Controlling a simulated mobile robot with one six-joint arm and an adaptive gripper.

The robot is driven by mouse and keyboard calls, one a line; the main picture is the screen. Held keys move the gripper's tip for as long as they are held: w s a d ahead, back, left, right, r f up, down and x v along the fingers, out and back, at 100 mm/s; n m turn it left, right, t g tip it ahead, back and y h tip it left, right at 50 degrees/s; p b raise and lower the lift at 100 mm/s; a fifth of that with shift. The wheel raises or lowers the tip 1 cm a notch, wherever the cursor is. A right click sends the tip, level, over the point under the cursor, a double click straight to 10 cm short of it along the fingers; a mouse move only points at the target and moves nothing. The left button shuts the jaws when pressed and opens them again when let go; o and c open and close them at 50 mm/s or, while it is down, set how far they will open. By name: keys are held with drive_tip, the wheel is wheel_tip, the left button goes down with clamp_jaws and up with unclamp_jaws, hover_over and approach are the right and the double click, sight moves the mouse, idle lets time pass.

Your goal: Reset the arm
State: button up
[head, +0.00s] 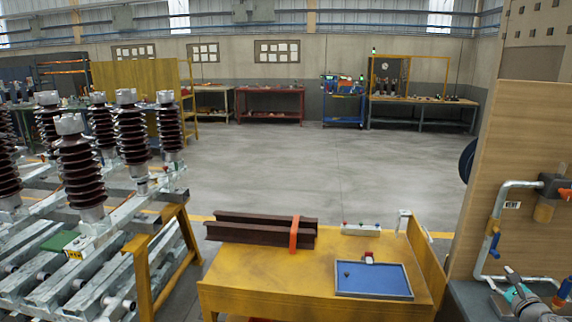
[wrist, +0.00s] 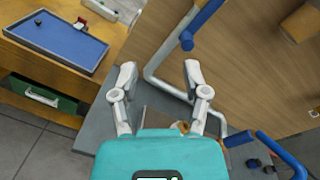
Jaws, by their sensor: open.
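My gripper (wrist: 158,78) is open in the wrist view, with its two grey fingers spread apart and nothing between them. In the head view my gripper (head: 511,280) is at the lower right, in front of the wooden panel with the grey pipe. The teal body of the gripper fills the bottom of the wrist view. The fingers lie above a grey surface in that picture, with the pipe behind them. Most of the arm is outside both views.
A yellow table (head: 260,275) holds a blue tray (head: 373,280) and a brown steel beam (head: 262,229). A grey pipe (head: 490,237) with a blue handle runs along the wooden panel (head: 530,150) close by. Insulator frames (head: 85,250) stand at left. The floor behind is clear.

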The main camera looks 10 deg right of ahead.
drive_tip(key=w+a+f+n+g+y+p, duration=0.1)
drive_tip(key=w+a+f+n+g+y, duration=0.15)
drive_tip(key=w+a+n, duration=0.45)
drive_tip(key=w+a+f+n+g+y+p, duration=0.1)
drive_tip(key=w+a+f+n+g+y, duration=0.2)
drive_tip(key=a, duration=0.9)
drive_tip(key=w+a+f+n+g+y+p, duration=0.1)
drive_tip(key=w+a+f+n+g+y, duration=0.1)
drive_tip(key=w+a+n+y, duration=0.5)
drive_tip(key=s+a+f+n+g+h+p, duration=0.1)
drive_tip(key=s+a+n+g+h, duration=0.1)
drive_tip(key=a+n, duration=0.3)
drive_tip(key=s+a+f+n+g+h+p, duration=0.1)
drive_tip(key=s+a+n+g+h, duration=0.2)
drive_tip(key=a, duration=0.9)
drive_tip(key=s+a+f+n+g+h+p, duration=0.1)
drive_tip(key=s+a+f+n+g+h, duration=0.1)
drive_tip(key=a+n, duration=0.4)
drive_tip(key=shift+s+a+n+g+h, duration=0.3)
drive_tip(key=shift+s+a+g+h, duration=0.15)
drive_tip(key=shift+a+g, duration=0.85)
